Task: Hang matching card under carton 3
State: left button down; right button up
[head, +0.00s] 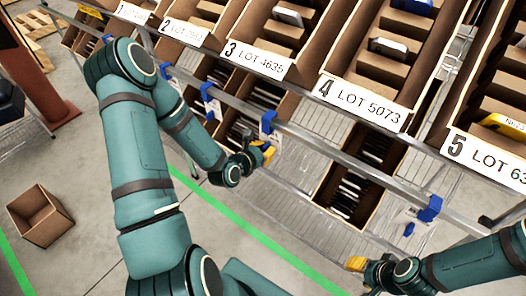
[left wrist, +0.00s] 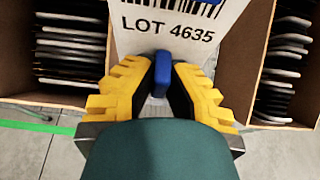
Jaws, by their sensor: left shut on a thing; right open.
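Carton 3 (head: 262,75) is a tilted cardboard carton whose white label (head: 254,59) reads "3 LOT 4635". A white card (left wrist: 175,30) with a barcode and "LOT 4635" shows upright in the left wrist view. My left gripper (head: 264,154) has its yellow fingers closed on the card's blue tab (left wrist: 163,72). In the head view, the card (head: 272,137) is just below a blue hook (head: 268,121) on the metal rail; I cannot tell whether they are engaged. My right gripper (head: 364,268) is open and empty at the lower right, near the floor area.
Carton 4 (head: 350,97), labelled LOT 5073, and carton 5 (head: 485,160) are to the right. More blue hooks (head: 430,209) line the rail. Lower cartons (head: 362,180) hold stacked dark items. An empty box (head: 40,216) lies on the floor at left.

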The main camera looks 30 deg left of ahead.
pick_arm(q)
jog(key=shift+w, duration=0.75)
jog(key=shift+f+b, duration=0.6)
jog(key=shift+f, duration=0.15)
jog(key=shift+f, duration=0.1)
jog(key=c, duration=1.1)
grip_release()
jog(key=shift+o, duration=0.2)
jog(key=shift+s, duration=0.1)
jog(key=v, duration=0.7)
jog(key=shift+s+d, duration=0.1)
jog(key=shift+s, duration=0.05)
